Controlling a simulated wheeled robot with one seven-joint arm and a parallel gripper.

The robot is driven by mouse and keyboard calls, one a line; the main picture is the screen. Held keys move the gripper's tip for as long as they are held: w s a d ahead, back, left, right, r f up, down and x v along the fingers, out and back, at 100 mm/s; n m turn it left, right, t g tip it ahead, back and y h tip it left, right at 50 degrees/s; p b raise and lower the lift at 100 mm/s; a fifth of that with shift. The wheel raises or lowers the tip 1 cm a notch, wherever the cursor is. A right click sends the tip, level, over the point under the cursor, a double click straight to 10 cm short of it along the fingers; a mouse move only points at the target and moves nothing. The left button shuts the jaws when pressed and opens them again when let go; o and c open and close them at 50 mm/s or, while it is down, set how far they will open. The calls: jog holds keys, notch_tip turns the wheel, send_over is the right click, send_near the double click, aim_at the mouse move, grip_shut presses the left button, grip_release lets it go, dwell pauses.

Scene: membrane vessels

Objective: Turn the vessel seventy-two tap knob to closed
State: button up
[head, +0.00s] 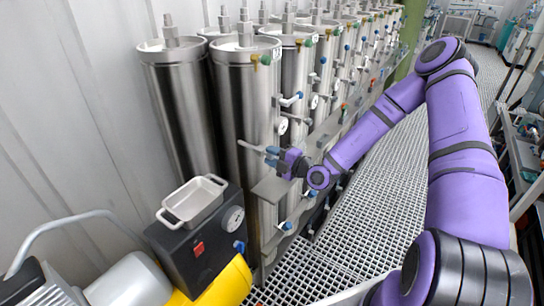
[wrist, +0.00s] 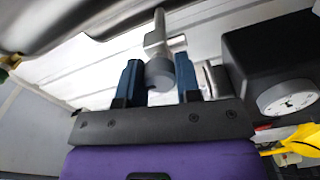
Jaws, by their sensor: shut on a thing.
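In the head view my gripper (head: 272,156) is at the side of the nearest tall steel vessel (head: 244,105) on the right, about halfway up. A grey tap (head: 249,147) sticks out to the left of the gripper. In the wrist view the two blue fingers of my gripper (wrist: 158,75) stand on either side of the round grey tap knob (wrist: 160,72) and are shut on it. A pale stem (wrist: 157,33) runs up from the knob. The fingers hide part of the knob in the head view. I cannot read a vessel number.
A black box (head: 196,236) with a gauge, red switch and white tray (head: 194,200) stands below left of my gripper. A grey shelf (head: 272,188) juts out just under it. More vessels with taps line the back. The grated floor (head: 345,235) is clear.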

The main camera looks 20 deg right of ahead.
jog(key=o, duration=0.9)
jog(key=shift+s+d, duration=0.1)
jog(key=shift+d, duration=0.05)
jog(key=v, duration=1)
jog(key=shift+s+d, duration=0.15)
jog(key=shift+s, duration=0.15)
